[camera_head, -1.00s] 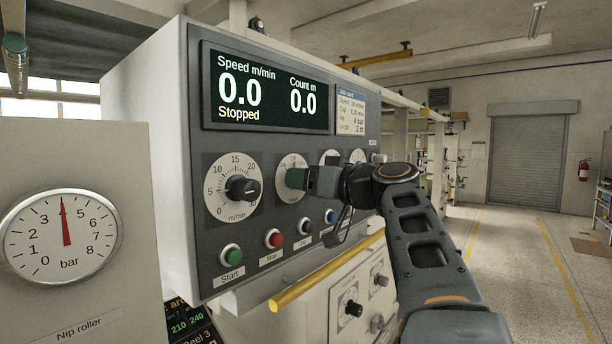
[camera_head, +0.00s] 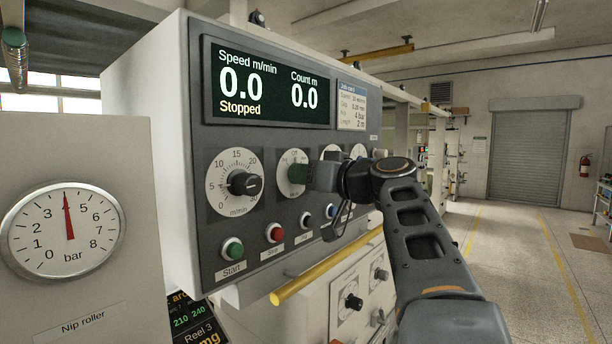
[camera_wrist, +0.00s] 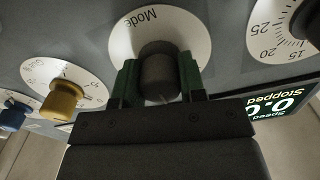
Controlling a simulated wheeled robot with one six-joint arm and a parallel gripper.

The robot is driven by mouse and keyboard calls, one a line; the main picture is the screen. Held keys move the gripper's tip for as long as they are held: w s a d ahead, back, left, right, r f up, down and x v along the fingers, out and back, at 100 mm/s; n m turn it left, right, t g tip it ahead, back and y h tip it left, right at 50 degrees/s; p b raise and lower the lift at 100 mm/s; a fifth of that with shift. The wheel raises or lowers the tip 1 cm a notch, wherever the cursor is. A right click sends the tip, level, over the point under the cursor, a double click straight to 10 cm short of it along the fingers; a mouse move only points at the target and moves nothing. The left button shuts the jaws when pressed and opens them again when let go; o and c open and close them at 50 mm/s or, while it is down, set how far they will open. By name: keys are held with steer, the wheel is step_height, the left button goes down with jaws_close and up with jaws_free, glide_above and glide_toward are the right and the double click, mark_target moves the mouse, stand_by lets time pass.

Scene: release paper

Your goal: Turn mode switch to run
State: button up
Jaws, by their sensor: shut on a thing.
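The mode switch dial (camera_head: 283,183) is on the machine's grey front panel, right of the speed dial. In the wrist view its white plate (camera_wrist: 203,40) reads "Mode" upside down, with a dark round knob (camera_wrist: 159,75) at its middle. My gripper (camera_head: 298,174) is at the dial, and in the wrist view its green-padded fingers (camera_wrist: 159,82) are on both sides of the knob, shut on it. The gripper hides part of the dial, so I cannot read the switch position. The display (camera_head: 268,90) reads 0.0 speed, 0.0 count, "Stopped".
The speed dial (camera_head: 236,184) is close on the left; a yellow knob (camera_wrist: 62,100) is on the other side. Push buttons, including green Start (camera_head: 232,249) and a red one (camera_head: 275,232), sit below. A yellow bar (camera_head: 318,275) runs under the panel.

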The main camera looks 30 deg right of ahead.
steer(key=m+b, duration=0.1)
steer(key=m, duration=0.2)
steer(key=shift+m, duration=2.9)
steer(key=o, duration=0.9)
steer(key=b+v, duration=0.3)
steer(key=v, duration=1)
steer(key=shift+s+d, duration=0.1)
steer(key=shift+s, duration=0.3)
